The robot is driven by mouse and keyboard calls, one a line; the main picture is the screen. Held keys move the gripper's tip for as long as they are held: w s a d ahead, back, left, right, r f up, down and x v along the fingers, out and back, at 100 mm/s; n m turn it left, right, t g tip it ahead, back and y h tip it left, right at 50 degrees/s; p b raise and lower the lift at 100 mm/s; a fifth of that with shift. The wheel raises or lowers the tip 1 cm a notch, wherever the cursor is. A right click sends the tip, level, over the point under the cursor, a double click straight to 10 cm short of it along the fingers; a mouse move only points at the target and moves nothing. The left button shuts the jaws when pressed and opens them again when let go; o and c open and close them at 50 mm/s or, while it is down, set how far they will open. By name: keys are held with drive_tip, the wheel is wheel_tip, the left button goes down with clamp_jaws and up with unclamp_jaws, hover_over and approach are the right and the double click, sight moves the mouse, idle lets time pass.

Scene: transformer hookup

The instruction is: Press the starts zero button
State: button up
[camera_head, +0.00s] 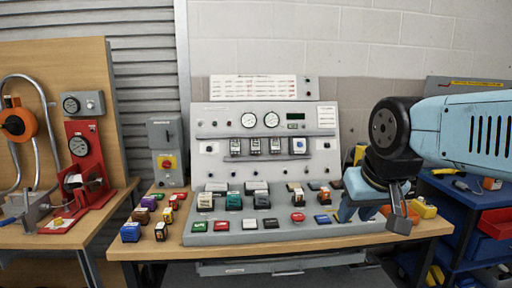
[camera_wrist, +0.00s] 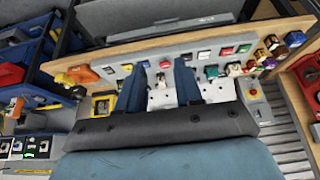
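The grey sloped control panel (camera_head: 318,168) stands on the wooden bench. Its lowest row holds a green button (camera_head: 200,226), a red button (camera_head: 222,226), a white one (camera_head: 249,224), a dark one (camera_head: 271,223), another red one (camera_head: 298,216) and a blue one (camera_head: 322,219). The labels are too small to read, so I cannot tell which is the starts zero button. My gripper (camera_head: 373,210) is at the panel's right end. In the wrist view my gripper (camera_wrist: 162,66) has its two blue fingers apart, with nothing between them; the second red button (camera_wrist: 165,63) shows beyond the gap.
Loose coloured button blocks (camera_head: 131,232) stand left of the panel. A grey box with a red-and-yellow switch (camera_head: 167,162) stands behind them. Orange (camera_head: 397,221) and yellow (camera_head: 424,209) pieces are at the bench's right. A blue cart (camera_head: 462,207) stands further right.

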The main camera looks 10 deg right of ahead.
clamp_jaws()
idle(1.4)
